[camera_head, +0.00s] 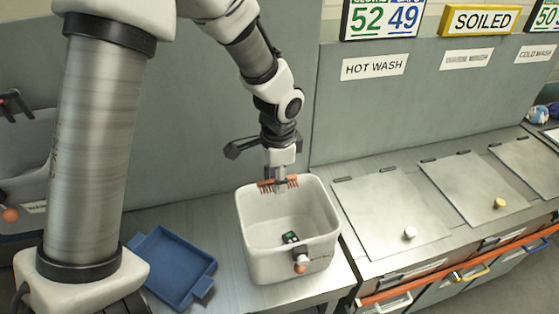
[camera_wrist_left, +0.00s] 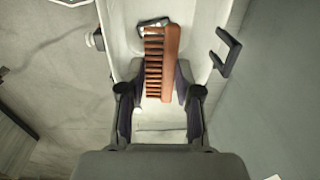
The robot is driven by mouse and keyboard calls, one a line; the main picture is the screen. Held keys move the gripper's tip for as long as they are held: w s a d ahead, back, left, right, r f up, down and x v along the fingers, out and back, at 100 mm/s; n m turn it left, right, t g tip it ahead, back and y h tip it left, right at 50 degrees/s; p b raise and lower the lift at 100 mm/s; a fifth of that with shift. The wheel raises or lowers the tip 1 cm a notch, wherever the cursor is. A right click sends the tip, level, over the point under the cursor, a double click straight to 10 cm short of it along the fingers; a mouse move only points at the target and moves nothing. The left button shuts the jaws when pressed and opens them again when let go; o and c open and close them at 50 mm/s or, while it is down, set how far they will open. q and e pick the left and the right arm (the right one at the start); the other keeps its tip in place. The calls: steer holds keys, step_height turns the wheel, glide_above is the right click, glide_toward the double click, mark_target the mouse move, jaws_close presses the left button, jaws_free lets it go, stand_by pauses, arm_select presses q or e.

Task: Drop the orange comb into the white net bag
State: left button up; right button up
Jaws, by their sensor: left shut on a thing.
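An orange comb (camera_head: 280,183) is held in my left gripper (camera_head: 275,186), above the white open container (camera_head: 255,262) near its back rim. In the left wrist view the comb (camera_wrist_left: 170,60) lies between the fingertips of the left gripper (camera_wrist_left: 160,88), teeth pointing left, with the pale container behind it. The container looks like a smooth-walled bin; I cannot make out netting. A small dark thing with a green part (camera_head: 290,237) is inside it near the front wall. My right gripper is not in view.
A blue tray (camera_head: 172,268) lies left of the container. An orange-brown knob (camera_head: 301,264) sits on the container's front. To the right are metal lids with knobs (camera_head: 409,233) and an orange rail (camera_head: 455,264). A grey panel (camera_head: 420,110) rises behind.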

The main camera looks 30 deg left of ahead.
arm_select(q)
steer(key=f, duration=0.1)
steer(key=w+f+b, duration=0.1)
steer(key=f, duration=0.1)
steer(key=f+b, duration=0.1)
steer(key=shift+w+a+f, duration=0.2)
steer(key=shift+w, duration=0.2)
steer(key=shift+w+a+f, duration=0.1)
steer(key=shift+w, duration=0.2)
steer(key=o, duration=0.9)
steer(key=shift+s+r, duration=0.4)
steer(key=shift+s, duration=0.35)
steer(key=shift+w+f, duration=0.1)
steer(key=shift+w, duration=0.45)
steer(key=r, duration=1.2)
steer(key=shift+s+d, duration=0.3)
steer(key=shift+s, duration=0.1)
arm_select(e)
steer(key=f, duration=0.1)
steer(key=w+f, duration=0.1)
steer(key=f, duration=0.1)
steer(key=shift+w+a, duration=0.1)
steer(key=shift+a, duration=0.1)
